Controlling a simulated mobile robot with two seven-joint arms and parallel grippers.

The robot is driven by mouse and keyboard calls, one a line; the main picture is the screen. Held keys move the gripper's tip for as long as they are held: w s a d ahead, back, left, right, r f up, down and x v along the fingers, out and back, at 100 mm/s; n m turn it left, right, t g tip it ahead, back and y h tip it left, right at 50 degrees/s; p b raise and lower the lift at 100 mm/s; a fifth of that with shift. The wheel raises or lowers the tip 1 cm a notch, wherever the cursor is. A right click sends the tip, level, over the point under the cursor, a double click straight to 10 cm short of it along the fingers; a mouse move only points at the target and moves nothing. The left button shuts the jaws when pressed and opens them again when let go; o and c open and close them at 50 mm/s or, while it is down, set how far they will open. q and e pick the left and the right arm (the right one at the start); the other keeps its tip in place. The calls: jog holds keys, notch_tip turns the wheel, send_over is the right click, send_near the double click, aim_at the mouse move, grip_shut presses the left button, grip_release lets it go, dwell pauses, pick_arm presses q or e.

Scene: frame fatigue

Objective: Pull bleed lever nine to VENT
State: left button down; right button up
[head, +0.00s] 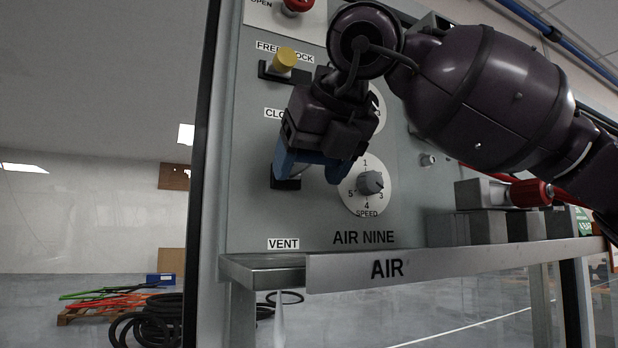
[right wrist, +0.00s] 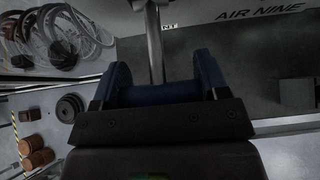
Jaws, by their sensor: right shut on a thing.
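The AIR NINE panel (head: 330,220) stands in the middle of the head view. Its CLOSED label (head: 273,113) is partly covered by my right gripper, and its VENT label (head: 283,244) shows lower down. My right gripper (head: 310,170), with blue fingers, is at the panel between these labels. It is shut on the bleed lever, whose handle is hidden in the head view. In the right wrist view, a dark bar (right wrist: 160,95) lies between the blue fingers, and a metal shaft (right wrist: 155,45) runs up from it. My left gripper is not in view.
A yellow FREE/LOCK knob (head: 284,58) sits above the gripper, and a SPEED dial (head: 370,183) close to its right. A metal shelf marked AIR (head: 400,268) juts out below. A red-ended fitting (head: 530,193) lies at the right. Hoses (head: 150,320) lie on the floor.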

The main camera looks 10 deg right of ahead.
jog(key=shift+w+f, duration=0.1)
jog(key=shift+f, duration=0.25)
jog(key=shift+t+b, duration=0.3)
jog(key=shift+b, duration=0.05)
jog(key=shift+t, duration=0.3)
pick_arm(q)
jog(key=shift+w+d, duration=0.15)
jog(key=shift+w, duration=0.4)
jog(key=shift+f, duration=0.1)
pick_arm(e)
jog(key=o, duration=1.3)
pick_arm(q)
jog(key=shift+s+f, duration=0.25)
